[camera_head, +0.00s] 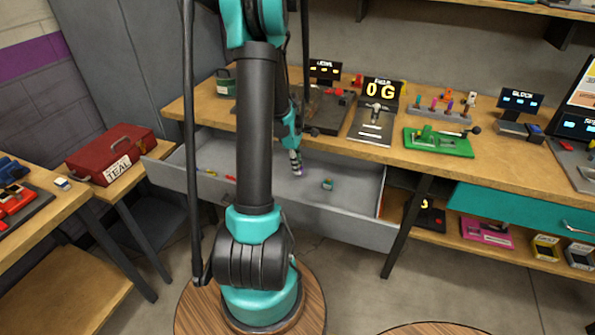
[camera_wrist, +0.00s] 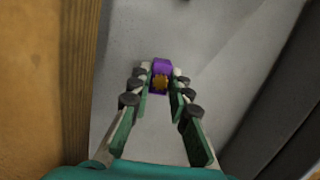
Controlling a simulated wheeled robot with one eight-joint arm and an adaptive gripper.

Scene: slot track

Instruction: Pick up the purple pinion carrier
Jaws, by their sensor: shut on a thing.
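The purple pinion carrier (camera_wrist: 161,68) shows in the wrist view between my fingertips. It is a small purple block with an orange-yellow part on its near face. My gripper (camera_wrist: 160,75) is shut on it, with a fingertip on each side. In the head view my gripper (camera_head: 296,168) is small and points down over the open grey drawer (camera_head: 340,213), with a bit of purple (camera_head: 297,170) at its tip. I cannot tell whether the carrier touches the drawer floor.
A small teal and red piece (camera_head: 327,184) lies in the drawer to the right of my gripper. Small red and yellow pieces (camera_head: 230,178) lie to the left. The wooden bench top (camera_head: 390,155) overhangs the back of the drawer. A red toolbox (camera_head: 110,152) stands at the left.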

